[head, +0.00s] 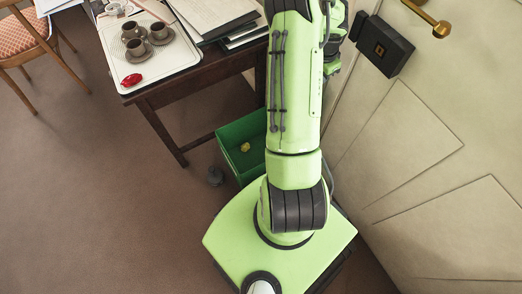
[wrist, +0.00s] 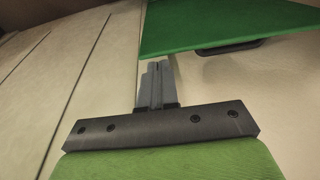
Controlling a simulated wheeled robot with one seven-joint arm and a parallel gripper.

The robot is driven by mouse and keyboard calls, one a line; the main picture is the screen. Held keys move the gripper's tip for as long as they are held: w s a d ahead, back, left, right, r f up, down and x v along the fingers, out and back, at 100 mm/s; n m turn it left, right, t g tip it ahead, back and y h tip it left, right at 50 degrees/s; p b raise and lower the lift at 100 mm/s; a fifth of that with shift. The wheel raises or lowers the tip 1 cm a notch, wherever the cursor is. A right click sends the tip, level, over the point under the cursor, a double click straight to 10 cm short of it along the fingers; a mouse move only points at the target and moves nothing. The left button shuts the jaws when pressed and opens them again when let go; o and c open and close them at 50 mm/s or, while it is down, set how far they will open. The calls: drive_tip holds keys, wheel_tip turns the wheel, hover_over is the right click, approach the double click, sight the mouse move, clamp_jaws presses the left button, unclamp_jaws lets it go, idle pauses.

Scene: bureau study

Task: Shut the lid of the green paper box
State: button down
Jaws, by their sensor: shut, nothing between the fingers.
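The green box (head: 228,134) stands on the floor beside the desk, partly hidden by my arm. Its visible part is open at the top, with a small yellow thing (head: 245,147) inside. In the wrist view, a flat green panel (wrist: 220,28) with a dark handle (wrist: 228,47) at its lower edge fills the upper right; it looks like the lid. My gripper (wrist: 158,68) is shut and empty, its tips just left of and below the panel's near edge. I cannot tell whether they touch it. My gripper is not visible in the head view.
The dark desk (head: 200,84) carries a white tray (head: 185,55) with cups and a red object (head: 132,80). A panelled beige surface (head: 420,150) with a black box (head: 381,46) rises at right.

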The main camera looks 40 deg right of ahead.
drive_tip(key=shift+s+a+f, duration=0.1)
drive_tip(key=shift+a+f, duration=0.25)
drive_tip(key=shift+f, duration=0.2)
drive_tip(key=shift+s+a+f, duration=0.1)
drive_tip(key=shift+a+f, duration=0.2)
drive_tip(key=shift+f, duration=0.25)
drive_tip(key=w+a+f, duration=0.1)
drive_tip(key=a, duration=0.5)
drive_tip(key=shift+w+a, duration=0.15)
drive_tip(key=shift+w, duration=0.05)
drive_tip(key=shift+f, duration=0.1)
drive_tip(key=w+a+f, duration=0.3)
drive_tip(key=a+f, duration=0.3)
drive_tip(key=a, duration=0.3)
drive_tip(key=shift+a, duration=0.3)
